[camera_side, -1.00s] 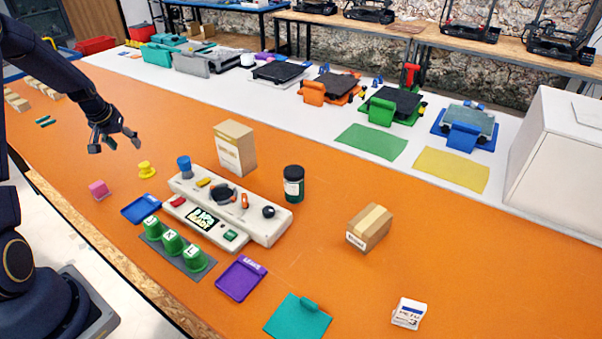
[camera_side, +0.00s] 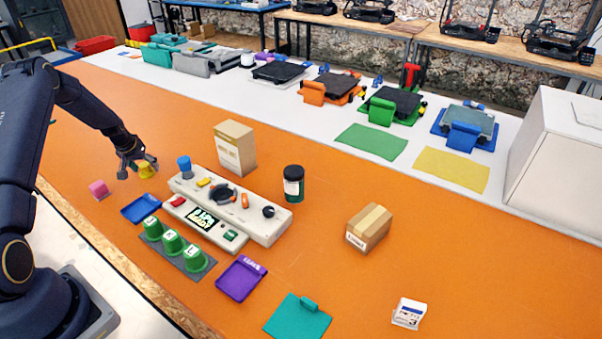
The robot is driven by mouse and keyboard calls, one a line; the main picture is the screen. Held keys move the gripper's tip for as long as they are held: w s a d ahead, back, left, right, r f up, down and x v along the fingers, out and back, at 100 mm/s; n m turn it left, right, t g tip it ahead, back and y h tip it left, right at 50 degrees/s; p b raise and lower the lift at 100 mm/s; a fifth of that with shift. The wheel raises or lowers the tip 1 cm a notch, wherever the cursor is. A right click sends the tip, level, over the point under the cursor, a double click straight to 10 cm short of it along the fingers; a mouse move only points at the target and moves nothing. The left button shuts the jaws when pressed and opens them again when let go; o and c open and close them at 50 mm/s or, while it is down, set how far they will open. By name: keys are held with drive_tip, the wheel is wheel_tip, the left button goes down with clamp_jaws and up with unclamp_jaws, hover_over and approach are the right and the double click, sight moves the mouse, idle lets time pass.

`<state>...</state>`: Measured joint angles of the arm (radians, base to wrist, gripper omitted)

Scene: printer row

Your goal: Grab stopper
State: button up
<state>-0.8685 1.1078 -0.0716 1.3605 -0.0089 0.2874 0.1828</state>
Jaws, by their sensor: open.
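A small yellow knob-shaped piece (camera_side: 146,170), which looks like the stopper, stands on the orange table left of the grey console. My gripper (camera_side: 138,172) is low over the table, open, with its fingers around or right beside the yellow piece. The fingers partly cover it, and I cannot tell whether they touch it.
The console (camera_side: 262,228) with a blue knob (camera_side: 184,165) stands right of my gripper. A blue tray (camera_side: 140,208) and several green cups (camera_side: 172,241) lie in front. A cardboard box (camera_side: 235,148) stands behind.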

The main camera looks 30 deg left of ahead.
drive_tip(key=c, duration=1.2)
clamp_jaws()
drive_tip(key=shift+r, duration=0.2)
